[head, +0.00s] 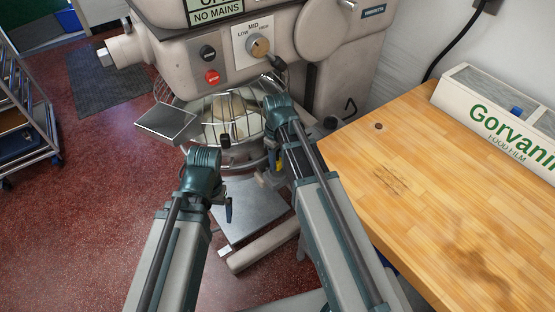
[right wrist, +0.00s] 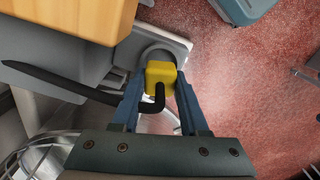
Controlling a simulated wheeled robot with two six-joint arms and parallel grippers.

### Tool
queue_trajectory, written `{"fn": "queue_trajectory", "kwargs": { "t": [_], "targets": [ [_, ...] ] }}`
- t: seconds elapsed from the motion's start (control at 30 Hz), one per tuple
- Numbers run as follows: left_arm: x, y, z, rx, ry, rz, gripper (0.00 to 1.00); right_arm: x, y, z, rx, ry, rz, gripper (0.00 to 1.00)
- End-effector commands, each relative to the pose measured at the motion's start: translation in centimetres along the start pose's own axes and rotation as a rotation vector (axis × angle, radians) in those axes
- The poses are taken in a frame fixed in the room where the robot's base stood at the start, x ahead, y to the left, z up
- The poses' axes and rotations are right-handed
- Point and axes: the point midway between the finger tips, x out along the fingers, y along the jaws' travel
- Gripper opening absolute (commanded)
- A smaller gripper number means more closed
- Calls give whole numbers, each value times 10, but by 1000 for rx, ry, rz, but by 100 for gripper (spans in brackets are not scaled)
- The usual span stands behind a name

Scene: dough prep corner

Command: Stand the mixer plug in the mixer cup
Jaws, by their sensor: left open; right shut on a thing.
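The mixer plug (right wrist: 160,76) is yellow with a black cord leaving its near end, seen in the right wrist view. My right gripper (right wrist: 160,88) is shut on it, one blue finger on each side. Beyond the plug is a round grey cup-like holder (right wrist: 157,53), which looks like the mixer cup; the plug overlaps its near rim. I cannot tell whether the plug is inside it or above it. In the head view my right gripper (head: 278,166) is low beside the mixer, mostly hidden by its arm. My left gripper (head: 228,212) is open and empty, over the mixer's base.
The large mixer (head: 220,62) with its wire guard (head: 235,112) stands ahead of my arms. A wooden table (head: 445,200) with a food film box (head: 500,122) is at the right. A wheeled rack (head: 25,120) stands at the far left.

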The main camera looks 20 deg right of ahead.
Motion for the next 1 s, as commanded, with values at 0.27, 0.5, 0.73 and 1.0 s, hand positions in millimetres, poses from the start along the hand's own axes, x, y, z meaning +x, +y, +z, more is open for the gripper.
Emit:
{"fn": "queue_trajectory", "kwargs": {
  "t": [0.27,0.5,0.73,1.0],
  "targets": [
    [8,1,0,0,0,0,100,8,0,0,0,0,0,0],
    [14,1,-1,0,0,0,100,14,0,0,0,0,0,0],
    [19,2,-1,0,0,0,100,19,0,0,0,0,0,0],
    [19,2,-1,0,0,0,100,20,0,0,0,0,0,76]
  ]
}}
